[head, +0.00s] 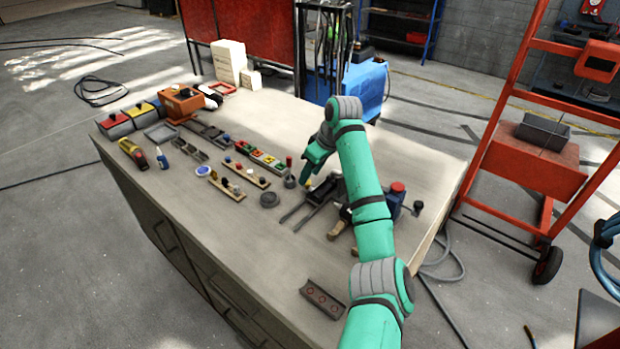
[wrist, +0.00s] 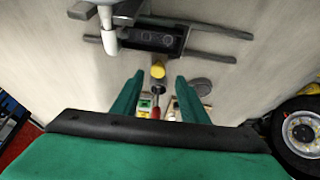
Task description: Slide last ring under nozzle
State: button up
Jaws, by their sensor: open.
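My gripper (wrist: 155,90) is open, its two teal fingers apart and nothing clamped between them. In the wrist view, a small yellow-ended knob (wrist: 157,70) stands just beyond the fingertips, in line with the gap. Beyond it is a dark slide block (wrist: 172,40) with round recesses, lying on long grey rails. A light grey cylinder (wrist: 109,35), perhaps the nozzle, hangs over the block's left end. I cannot make out a ring for certain. In the head view, my gripper (head: 308,172) is low over the bench beside the dark slide (head: 322,193); my arm partly hides the fixture behind.
A dark holder with red-rimmed holes (head: 323,299) lies at the front of the bench. A grey round piece (head: 269,199) and wooden strips with knobs (head: 239,188) lie left of the slide. A red-knobbed device (head: 398,188) stands right of my arm. The front bench middle is clear.

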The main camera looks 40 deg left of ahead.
aim_at(310, 182)
jog(key=shift+x, duration=1.55)
jog(key=shift+w+d, duration=0.2)
